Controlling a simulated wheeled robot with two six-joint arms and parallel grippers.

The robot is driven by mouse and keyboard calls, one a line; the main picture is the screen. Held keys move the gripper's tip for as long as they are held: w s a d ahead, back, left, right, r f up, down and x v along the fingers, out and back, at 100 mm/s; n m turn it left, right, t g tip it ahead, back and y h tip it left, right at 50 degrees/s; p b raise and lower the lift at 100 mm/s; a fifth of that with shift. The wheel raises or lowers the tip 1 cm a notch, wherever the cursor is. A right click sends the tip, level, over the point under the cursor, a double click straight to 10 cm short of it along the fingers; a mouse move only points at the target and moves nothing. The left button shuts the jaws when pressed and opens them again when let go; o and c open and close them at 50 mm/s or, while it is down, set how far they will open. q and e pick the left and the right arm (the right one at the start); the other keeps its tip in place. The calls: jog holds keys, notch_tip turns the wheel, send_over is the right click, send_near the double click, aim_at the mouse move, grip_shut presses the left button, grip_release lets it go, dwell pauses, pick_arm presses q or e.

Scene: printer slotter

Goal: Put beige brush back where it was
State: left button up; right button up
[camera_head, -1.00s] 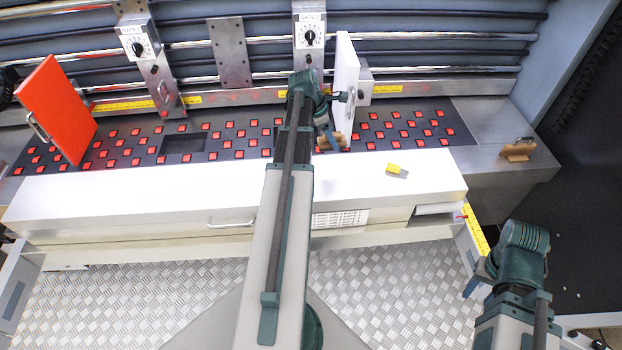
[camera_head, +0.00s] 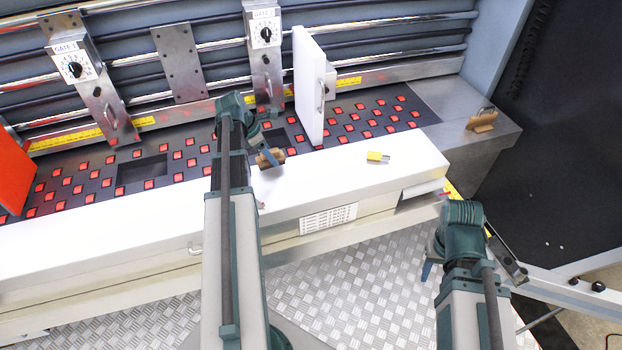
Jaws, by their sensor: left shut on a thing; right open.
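A tan-brown wooden brush (camera_head: 271,157) is held in my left gripper (camera_head: 268,148), over the rear edge of the white cover (camera_head: 350,180). The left gripper is shut on it, and the arm hides part of the area beside it. Whether the brush touches the cover is unclear. A second tan wooden piece with a metal handle (camera_head: 483,121) sits on the grey metal end surface (camera_head: 450,98) at the right. My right gripper (camera_head: 428,270) is low at the right, in front of the machine, away from both; its fingers are mostly hidden.
A white upright plate (camera_head: 307,85) stands right of the brush, and an orange plate (camera_head: 14,175) is at the far left. A small yellow object (camera_head: 377,157) lies on the cover. The dark bed has several red squares. Gate brackets (camera_head: 265,60) stand behind.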

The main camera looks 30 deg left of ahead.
pick_arm(q)
jog(key=shift+m, duration=0.3)
jog(key=d, duration=0.5)
jog(key=d+r+p, duration=0.1)
jog(key=d, duration=0.4)
jog(key=d+r, duration=0.1)
jog(key=d, duration=0.5)
jog(key=shift+w+p, duration=0.4)
jog(key=s+d+r+p, duration=0.1)
jog(key=s+d, duration=0.1)
jog(key=d, duration=1.1)
jog(key=w+a, duration=0.2)
jog(key=a, duration=0.2)
jog(key=w+a, duration=0.2)
jog(key=a, duration=0.3)
jog(key=w+a+f+b, duration=0.1)
jog(key=w+a, duration=0.1)
jog(key=a, duration=0.3)
jog(key=shift+a+f, duration=0.1)
jog(key=shift+a, duration=0.15)
jog(key=f+b, duration=0.3)
jog(key=shift+w+a, duration=0.1)
jog(key=shift+a, duration=0.25)
jog(key=shift+f+b, duration=0.35)
jog(key=shift+b, duration=0.05)
jog(key=shift+f, duration=0.15)
jog(key=o, duration=1.2)
